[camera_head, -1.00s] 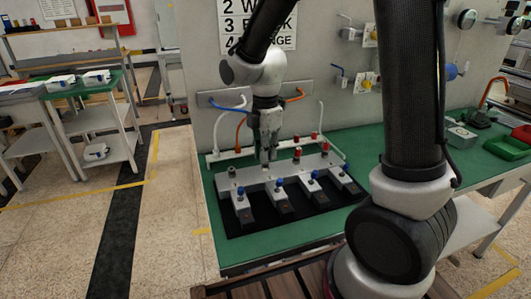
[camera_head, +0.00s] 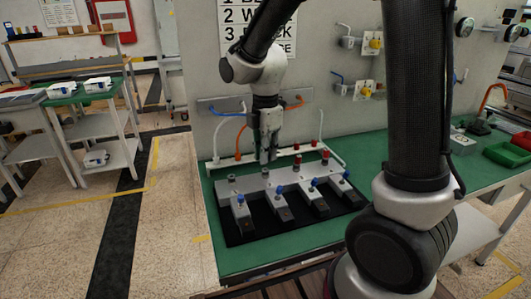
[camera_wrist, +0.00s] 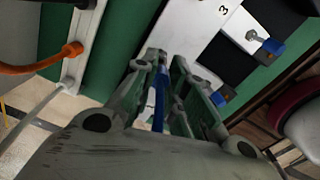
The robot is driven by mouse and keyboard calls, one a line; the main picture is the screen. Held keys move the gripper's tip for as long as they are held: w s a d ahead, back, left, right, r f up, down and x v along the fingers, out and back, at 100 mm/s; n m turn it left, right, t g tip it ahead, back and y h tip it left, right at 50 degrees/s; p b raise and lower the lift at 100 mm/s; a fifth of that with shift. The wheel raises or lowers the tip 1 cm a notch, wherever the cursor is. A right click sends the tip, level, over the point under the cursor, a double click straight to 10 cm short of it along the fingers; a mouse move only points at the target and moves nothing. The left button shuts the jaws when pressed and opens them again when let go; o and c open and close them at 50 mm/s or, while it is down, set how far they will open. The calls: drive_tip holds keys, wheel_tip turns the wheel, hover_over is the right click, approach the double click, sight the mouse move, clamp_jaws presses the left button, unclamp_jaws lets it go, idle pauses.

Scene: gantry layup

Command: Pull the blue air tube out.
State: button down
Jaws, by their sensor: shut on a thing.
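My gripper (camera_head: 268,158) points down over the back of the pale manifold block (camera_head: 252,184) in the head view. In the wrist view its fingers (camera_wrist: 165,90) are shut on the blue air tube (camera_wrist: 160,97), which shows as a narrow blue strip between them. In the head view a blue tube (camera_head: 226,113) arcs from the wall strip towards my gripper, and its lower part is hidden behind the gripper. I cannot tell whether the tube's end is still in its fitting.
An orange tube (camera_head: 238,136) and a white tube (camera_head: 215,132) run down to the rear rail, left of my gripper. Red-topped fittings (camera_head: 297,163) stand to its right. Blue-knobbed valves (camera_head: 280,190) line the front. Green bench (camera_head: 225,255) is clear in front.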

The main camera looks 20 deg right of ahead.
drive_tip(key=shift+r, duration=0.1)
drive_tip(key=shift+r, duration=1.65)
